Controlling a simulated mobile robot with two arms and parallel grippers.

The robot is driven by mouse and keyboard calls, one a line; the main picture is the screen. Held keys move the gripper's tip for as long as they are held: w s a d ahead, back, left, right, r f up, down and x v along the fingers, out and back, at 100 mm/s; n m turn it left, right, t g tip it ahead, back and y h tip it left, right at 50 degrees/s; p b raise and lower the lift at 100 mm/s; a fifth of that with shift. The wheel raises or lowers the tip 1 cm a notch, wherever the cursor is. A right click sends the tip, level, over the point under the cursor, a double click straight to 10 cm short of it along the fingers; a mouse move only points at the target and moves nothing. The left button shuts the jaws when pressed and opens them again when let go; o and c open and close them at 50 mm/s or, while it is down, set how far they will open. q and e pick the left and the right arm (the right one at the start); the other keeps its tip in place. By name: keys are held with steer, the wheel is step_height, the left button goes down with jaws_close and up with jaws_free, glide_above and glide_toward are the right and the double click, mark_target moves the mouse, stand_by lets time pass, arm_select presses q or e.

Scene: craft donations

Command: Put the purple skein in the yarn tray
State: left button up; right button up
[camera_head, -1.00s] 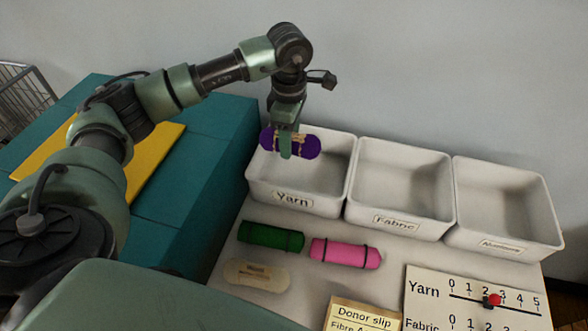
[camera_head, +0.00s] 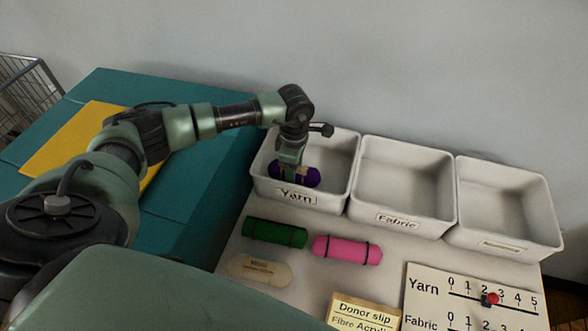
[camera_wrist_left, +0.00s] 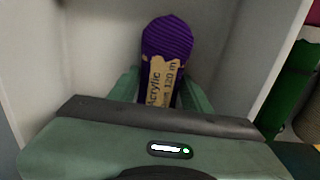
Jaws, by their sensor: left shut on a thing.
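The purple skein (camera_head: 307,177) is down inside the yarn tray (camera_head: 343,198), the leftmost white tray with the label "Yarn". My left gripper (camera_head: 289,172) is shut on the skein, reaching into the tray from above. In the left wrist view the purple skein (camera_wrist_left: 167,40) lies between the green fingers, its tan label reading "Acrylic" and "120 m". The tray's pale walls show around it. I cannot tell whether the skein touches the tray floor. My right gripper is not in view.
The fabric tray (camera_head: 408,222) and a third white tray (camera_head: 515,244) stand to the right, both empty. A donor slip (camera_head: 362,315) and a counter board (camera_head: 475,300) are nearer.

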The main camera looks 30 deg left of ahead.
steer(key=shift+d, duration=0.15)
arm_select(q)
steer(key=shift+f, duration=0.15)
steer(key=o, duration=1.4)
steer(key=shift+c, duration=0.2)
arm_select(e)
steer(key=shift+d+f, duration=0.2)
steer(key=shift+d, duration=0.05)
arm_select(q)
steer(key=shift+r, duration=0.2)
step_height(320, 180, up, 11)
steer(key=shift+r+b, duration=0.1)
steer(key=shift+b, duration=0.9)
steer(key=shift+r, duration=0.4)
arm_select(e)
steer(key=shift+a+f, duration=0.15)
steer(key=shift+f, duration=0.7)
